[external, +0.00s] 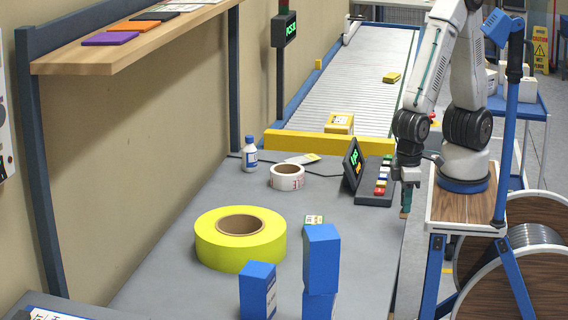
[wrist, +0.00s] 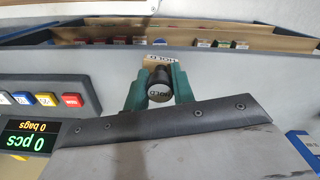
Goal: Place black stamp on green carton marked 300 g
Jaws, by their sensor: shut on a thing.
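My gripper (wrist: 159,88) is shut on the black stamp (wrist: 158,76), with one green finger on each side of it. The stamp has a dark round handle with a lettered end and a wooden block at its far end. In the external view my gripper (external: 406,198) points down at the right edge of the grey table, beside the keypad. The stamp is barely visible there, a small brownish tip under the fingers.
Blue boxes (external: 321,258) stand at the table's front, beside a large yellow tape roll (external: 213,243). A white label roll (external: 288,177), a bottle (external: 250,155) and a keypad with display (external: 376,190) stand farther back. Bare table (external: 365,250) lies right of the blue boxes.

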